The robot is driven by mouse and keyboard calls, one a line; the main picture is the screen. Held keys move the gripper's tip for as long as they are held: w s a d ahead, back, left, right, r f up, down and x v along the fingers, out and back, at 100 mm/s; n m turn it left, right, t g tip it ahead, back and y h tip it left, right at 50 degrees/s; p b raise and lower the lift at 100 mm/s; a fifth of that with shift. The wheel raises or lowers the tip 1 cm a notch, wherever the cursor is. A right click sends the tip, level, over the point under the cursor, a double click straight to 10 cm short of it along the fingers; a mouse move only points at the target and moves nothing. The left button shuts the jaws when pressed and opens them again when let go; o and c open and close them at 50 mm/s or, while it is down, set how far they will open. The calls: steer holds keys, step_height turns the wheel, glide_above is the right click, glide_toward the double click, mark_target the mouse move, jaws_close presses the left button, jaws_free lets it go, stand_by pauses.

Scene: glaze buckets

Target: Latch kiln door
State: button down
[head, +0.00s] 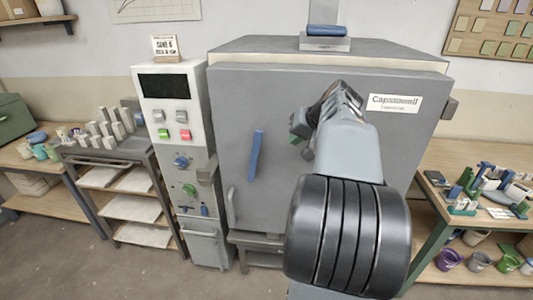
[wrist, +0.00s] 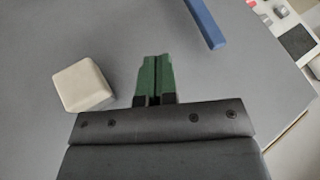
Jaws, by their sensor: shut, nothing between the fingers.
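The grey kiln (head: 330,52) stands in the middle of the head view. Its door (head: 225,120) faces me and looks closed or nearly so; a cream strip shows along its top edge. A blue lever (head: 255,155) on the door's left part stands almost upright, tilted slightly. It also shows at the top of the wrist view (wrist: 207,22). My gripper (head: 300,132) is in front of the door, right of the lever and apart from it. Its green fingers (wrist: 155,78) are shut and empty. A cream block (wrist: 83,87) is on the door beside the fingers; my arm hides it in the head view.
A control panel (head: 170,90) stands left of the door. A grey handle (head: 231,205) is low on the door. A rack with shelves (head: 110,150) is further left. A cluttered bench (head: 460,160) is at right. Open floor (head: 130,265) lies at front left.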

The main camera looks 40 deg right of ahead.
stand_by(0.3)
steer(key=p, duration=0.2)
glide_toward(254, 157)
steer(key=d+f, duration=0.4)
steer(key=shift+w+d+f, duration=0.35)
steer(key=shift+w, duration=0.05)
steer(key=shift+w+a+r+p, duration=0.3)
steer(key=shift+w+a+r, duration=0.15)
steer(key=shift+w+a, duration=0.8)
steer(key=shift+a, duration=0.15)
steer(key=shift+r+p, duration=0.1)
steer(key=shift+p, duration=0.25)
